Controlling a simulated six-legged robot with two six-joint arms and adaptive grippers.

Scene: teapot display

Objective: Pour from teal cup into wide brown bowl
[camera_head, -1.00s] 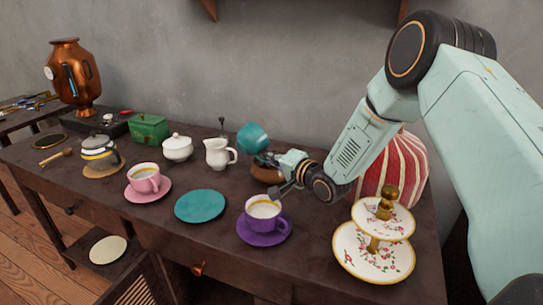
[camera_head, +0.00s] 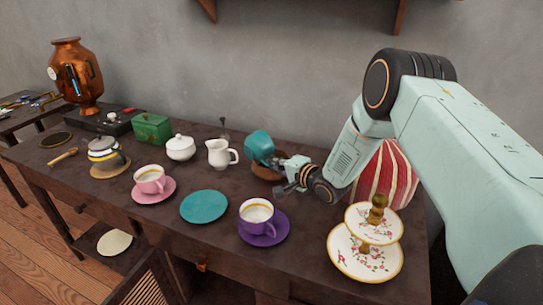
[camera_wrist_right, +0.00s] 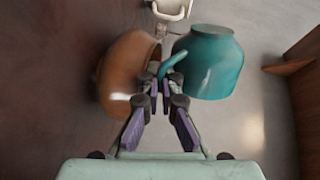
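My right gripper (camera_head: 277,163) is shut on the handle of the teal cup (camera_head: 259,144). The cup is held tipped over, above and close to the wide brown bowl (camera_head: 262,174). The bowl is partly hidden behind the cup and gripper. In the right wrist view, the fingers (camera_wrist_right: 160,88) close around the handle of the teal cup (camera_wrist_right: 212,65), with the brown bowl (camera_wrist_right: 122,70) to its left. The inside of the bowl and any liquid cannot be seen. My left gripper is not in view.
A white pitcher (camera_head: 220,154) stands left of the bowl. A purple cup (camera_head: 256,214) on its saucer and an empty teal saucer (camera_head: 204,206) are in front. A tiered floral stand (camera_head: 364,258) and a red striped object (camera_head: 388,180) are at the right.

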